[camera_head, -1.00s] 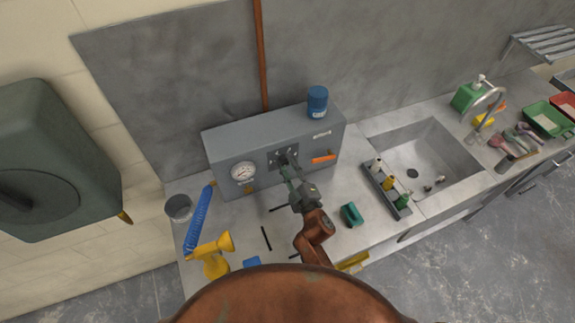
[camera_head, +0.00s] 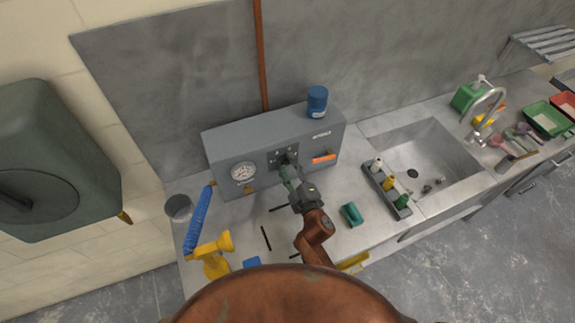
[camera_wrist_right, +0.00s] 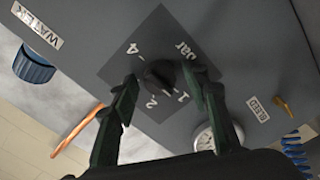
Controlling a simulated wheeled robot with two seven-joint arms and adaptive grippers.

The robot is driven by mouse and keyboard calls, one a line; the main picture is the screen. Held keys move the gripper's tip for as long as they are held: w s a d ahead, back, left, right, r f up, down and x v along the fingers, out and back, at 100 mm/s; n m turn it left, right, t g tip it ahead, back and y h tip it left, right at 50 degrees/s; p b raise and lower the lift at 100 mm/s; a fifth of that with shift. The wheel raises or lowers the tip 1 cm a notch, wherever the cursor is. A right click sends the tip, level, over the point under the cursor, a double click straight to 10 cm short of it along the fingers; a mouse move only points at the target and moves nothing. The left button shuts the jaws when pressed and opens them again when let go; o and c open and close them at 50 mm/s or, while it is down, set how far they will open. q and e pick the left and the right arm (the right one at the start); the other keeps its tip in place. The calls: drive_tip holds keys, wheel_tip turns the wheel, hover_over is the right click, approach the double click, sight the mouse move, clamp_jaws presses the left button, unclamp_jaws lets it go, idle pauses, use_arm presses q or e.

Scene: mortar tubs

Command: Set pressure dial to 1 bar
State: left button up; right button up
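The pressure dial (camera_wrist_right: 160,75) is a dark round knob on a dark square plate with white marks in the right wrist view. The marks 4, 2, 1 and "bar" can be read around it. I cannot tell which mark its pointer faces. My right gripper (camera_wrist_right: 160,82) has its two dark green fingers apart, one on each side of the knob. A gap shows on the left; contact on the right is unclear. In the head view my right gripper (camera_head: 287,165) is at the panel front and hides most of the dial. My left gripper is not in view.
A bottle rack (camera_head: 386,188) and sink are right.

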drive_tip(key=shift+o, duration=0.2)
drive_tip(key=shift+s, duration=0.1)
drive_tip(key=v, duration=1.2)
